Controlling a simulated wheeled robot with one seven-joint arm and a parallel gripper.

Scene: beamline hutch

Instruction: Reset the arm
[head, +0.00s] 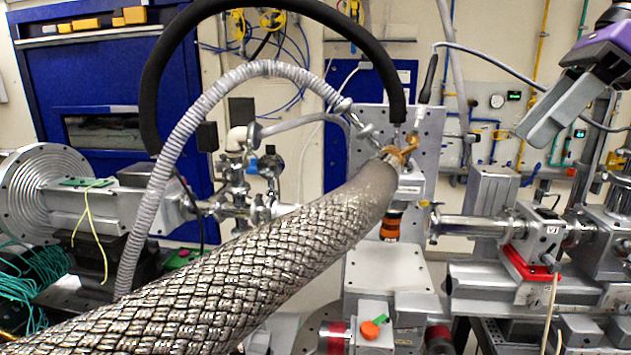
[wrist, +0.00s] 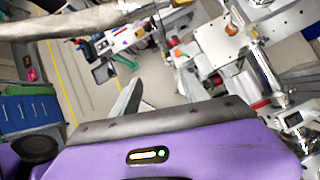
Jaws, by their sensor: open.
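My gripper (head: 545,125) hangs at the upper right of the head view, with a purple body and grey fingers pointing down and left. It is tilted and appears apart from the beamline equipment below it. In the wrist view, my gripper (wrist: 158,88) shows its purple body along the bottom edge and grey fingers beyond it. The jaws are open and nothing is seen between them. Most of my arm lies outside the head view.
A thick braided metal hose (head: 230,265) crosses the head view diagonally, and a black hose (head: 155,75) arches behind it. A steel beam pipe (head: 470,226) runs below my gripper. A blue cabinet (head: 90,75) stands at the left. Bare floor (wrist: 70,75) shows in the wrist view.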

